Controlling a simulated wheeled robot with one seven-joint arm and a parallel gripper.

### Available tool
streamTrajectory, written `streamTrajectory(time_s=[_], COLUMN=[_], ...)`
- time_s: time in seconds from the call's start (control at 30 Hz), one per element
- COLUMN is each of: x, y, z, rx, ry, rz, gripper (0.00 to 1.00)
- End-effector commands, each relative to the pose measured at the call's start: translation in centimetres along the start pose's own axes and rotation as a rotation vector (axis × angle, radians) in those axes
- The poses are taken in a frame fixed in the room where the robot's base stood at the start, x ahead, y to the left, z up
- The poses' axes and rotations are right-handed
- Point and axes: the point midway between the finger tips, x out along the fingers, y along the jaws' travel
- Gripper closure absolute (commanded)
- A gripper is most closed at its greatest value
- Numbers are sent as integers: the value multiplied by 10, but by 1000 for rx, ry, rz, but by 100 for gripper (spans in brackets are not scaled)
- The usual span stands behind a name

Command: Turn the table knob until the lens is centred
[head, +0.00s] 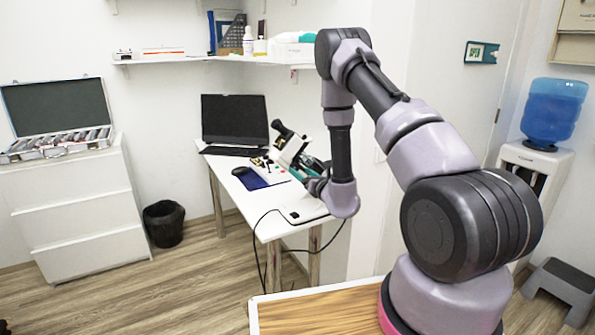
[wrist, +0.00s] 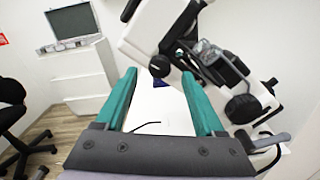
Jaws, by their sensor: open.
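The white and black eye instrument (head: 290,147) stands on the white desk, with its black eyepiece tilted up to the left. In the wrist view the instrument (wrist: 150,30) fills the upper right. A round black knob (wrist: 243,108) shows on its side, right of my right finger; I cannot tell whether it is the table knob. In the head view my gripper (head: 313,166) is beside the instrument, partly hidden by my wrist. I cannot make out the lens.
A drawer unit (head: 80,205) and a bin (head: 164,222) stand left. Floor between is clear.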

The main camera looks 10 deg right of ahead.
Motion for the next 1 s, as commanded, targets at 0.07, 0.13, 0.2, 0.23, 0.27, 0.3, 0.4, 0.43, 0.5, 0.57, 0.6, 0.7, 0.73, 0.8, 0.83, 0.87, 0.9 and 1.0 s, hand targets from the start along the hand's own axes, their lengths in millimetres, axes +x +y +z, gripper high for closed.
streamTrajectory(time_s=[0.07, 0.13, 0.2, 0.23, 0.27, 0.3, 0.4, 0.43, 0.5, 0.57, 0.6, 0.7, 0.73, 0.8, 0.83, 0.87, 0.9, 1.0], x=[14, 22, 29, 31, 33, 35, 37, 37, 37, 37, 37, 37, 37, 37, 37, 37, 37, 36], y=[0, 0, 0, 0, 0, 0, 0, 0, 0, 0, 0, 0, 0, 0, 0, 0, 0, -1], z=[1, 0, 0, 0, 0, 0, 0, 0, 0, 0, 0, 0, 0, 0, 0, 0, 0, 0], rx=[0, -1, -1, 0, 1, 1, 1, 1, 1, 1, 1, 1, 1, 1, 1, 1, 5, 50], ry=[-2, -1, -1, -1, 0, 0, 1, 1, 1, 1, 1, 1, 1, 1, 1, 1, 1, 0], rz=[1, 1, 1, 0, 0, 1, 1, 1, 0, 1, 1, 1, 1, 1, 1, 1, 0, -2], gripper=[29, 29, 29, 29, 29, 29, 29, 29, 29, 29, 29, 68, 79, 100, 100, 100, 100, 100])
